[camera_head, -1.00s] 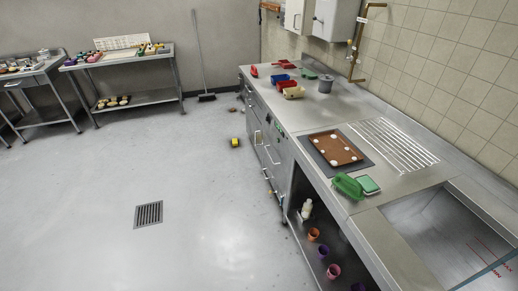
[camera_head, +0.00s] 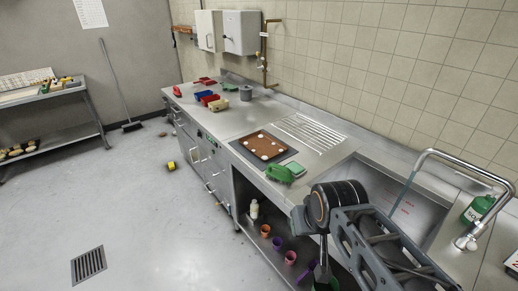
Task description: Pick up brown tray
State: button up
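The brown tray (camera_head: 252,143) lies flat on a dark mat (camera_head: 288,153) on the steel counter, left of the sink. Several small white round pieces sit on the tray. My arm shows at the lower right, in front of the sink and to the right of the tray. My gripper (camera_head: 322,272) hangs down near the bottom edge, well apart from the tray. Its fingers are too small and dark to tell whether they are open or shut.
A green object (camera_head: 280,174) sits just in front of the tray. Coloured bins (camera_head: 217,104) and a grey pot (camera_head: 246,93) stand farther back. A faucet (camera_head: 470,170) arches over the sink at right. Cups (camera_head: 290,257) stand on the shelf below. The floor at left is mostly clear.

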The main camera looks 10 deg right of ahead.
aim_at(263, 147)
jog(key=u, duration=0.4)
jog(key=k, duration=0.9)
jog(key=u, duration=1.05)
jog(key=i, duration=2.35)
jog(key=z, duration=0.85)
jog(key=i, duration=1.1)
jog(key=z, duration=1.7)
jog(key=i, duration=0.7)
jog(key=z, duration=0.5)
